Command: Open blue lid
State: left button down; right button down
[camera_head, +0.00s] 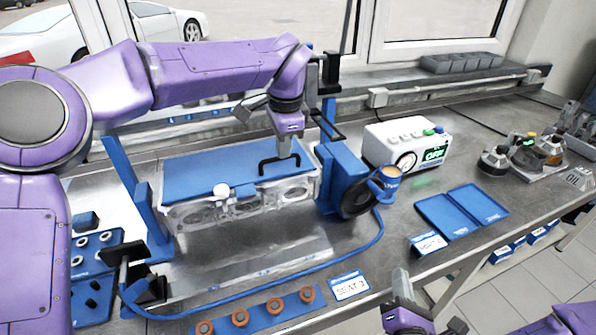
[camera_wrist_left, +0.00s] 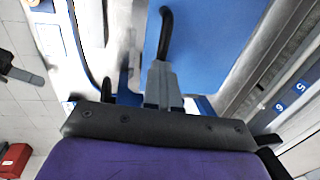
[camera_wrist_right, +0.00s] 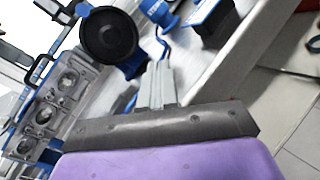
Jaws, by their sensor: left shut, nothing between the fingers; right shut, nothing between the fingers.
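The blue lid (camera_head: 215,172) lies flat over the engine block (camera_head: 245,208) on the bench, with a black bar handle (camera_head: 270,162) near its right end. The lid also shows in the left wrist view (camera_wrist_left: 215,50), with the dark handle (camera_wrist_left: 166,32) at the fingertips. My left gripper (camera_head: 284,150) is shut, pointing down at the handle; I cannot tell whether it touches it. My right gripper (camera_head: 440,330) is at the bottom edge of the head view, away from the lid. In the right wrist view its fingers (camera_wrist_right: 160,75) are shut and empty.
A blue stand with a black disc (camera_head: 355,200) and a cup (camera_head: 385,183) stand right of the engine. A white box with a green display (camera_head: 405,145) is behind. A blue open tray (camera_head: 462,210) lies right. Orange-topped parts (camera_head: 240,318) line the front edge.

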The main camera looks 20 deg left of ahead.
pick_arm(q)
jog(key=shift+w+a+f, duration=0.1)
jog(key=shift+f, duration=0.05)
pick_arm(e)
jog(key=w+a+r+n+y, duration=0.4)
jog(key=a+r+n, duration=0.15)
jog(key=a, duration=0.35)
jog(key=n+y, duration=0.5)
jog(key=n, duration=0.2)
send_near(297, 180)
notch_tip(297, 180, up, 3)
jog(key=shift+g+y, duration=0.3)
jog(key=x, duration=1)
jog(key=shift+d+f, duration=0.1)
jog(key=shift+f, duration=0.05)
